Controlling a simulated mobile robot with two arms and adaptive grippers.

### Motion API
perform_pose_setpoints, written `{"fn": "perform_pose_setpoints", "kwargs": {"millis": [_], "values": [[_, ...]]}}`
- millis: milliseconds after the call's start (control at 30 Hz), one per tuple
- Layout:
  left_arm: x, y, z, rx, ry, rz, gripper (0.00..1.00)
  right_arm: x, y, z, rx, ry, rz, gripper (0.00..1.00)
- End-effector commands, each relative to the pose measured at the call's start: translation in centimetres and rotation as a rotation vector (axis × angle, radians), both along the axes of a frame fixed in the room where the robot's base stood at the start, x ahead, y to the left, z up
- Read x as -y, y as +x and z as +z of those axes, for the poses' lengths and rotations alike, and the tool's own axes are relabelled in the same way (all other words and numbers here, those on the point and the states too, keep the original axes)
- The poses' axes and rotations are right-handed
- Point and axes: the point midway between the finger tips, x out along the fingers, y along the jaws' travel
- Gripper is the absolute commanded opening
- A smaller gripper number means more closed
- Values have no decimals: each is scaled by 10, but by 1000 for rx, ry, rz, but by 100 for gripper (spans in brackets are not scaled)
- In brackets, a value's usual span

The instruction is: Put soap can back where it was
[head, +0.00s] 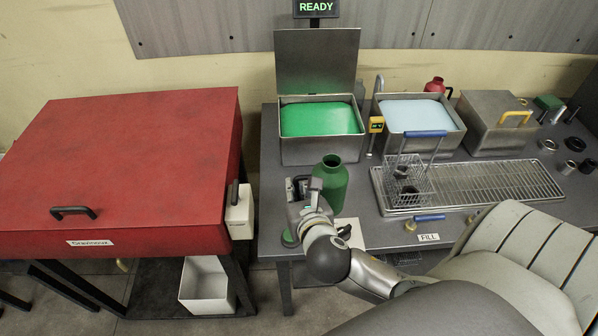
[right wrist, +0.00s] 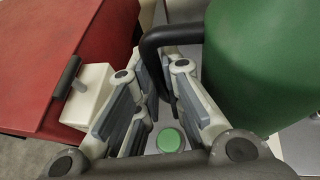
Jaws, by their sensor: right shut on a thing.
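The green can (head: 333,187), which I take to be the soap can, is upright near the left end of the bench, with an open dark mouth. It fills the upper right of the right wrist view (right wrist: 268,62). My right gripper (head: 303,188) is at the can's left side. In the right wrist view its fingers (right wrist: 158,95) are closed around the can's black handle (right wrist: 160,40). The arm hides part of the can's base, so I cannot tell whether it touches the bench. My left gripper is not in view.
A tank with green liquid (head: 320,120) stands behind the can, its lid raised. A pale blue tank (head: 415,115), red can (head: 436,86), wire basket (head: 408,182) and drain rack (head: 490,183) are to the right. A red cabinet (head: 110,170) stands left. A green cap (right wrist: 170,140) lies below my gripper.

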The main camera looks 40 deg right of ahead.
Motion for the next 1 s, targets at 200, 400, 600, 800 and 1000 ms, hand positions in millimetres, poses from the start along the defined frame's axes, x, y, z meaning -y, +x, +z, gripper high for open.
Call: {"fn": "perform_pose_setpoints", "kwargs": {"millis": [200,400,600,800,1000], "values": [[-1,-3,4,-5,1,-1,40,16,41,-17,3,0,-3,0],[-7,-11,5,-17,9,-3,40,30,85,-37,3,0,-2,0],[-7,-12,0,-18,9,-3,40,38,111,-74,0,1,-2,0],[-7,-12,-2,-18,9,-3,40,43,124,-90,2,1,1,0],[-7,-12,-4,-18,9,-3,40,44,130,-109,-3,4,-1,0]]}}
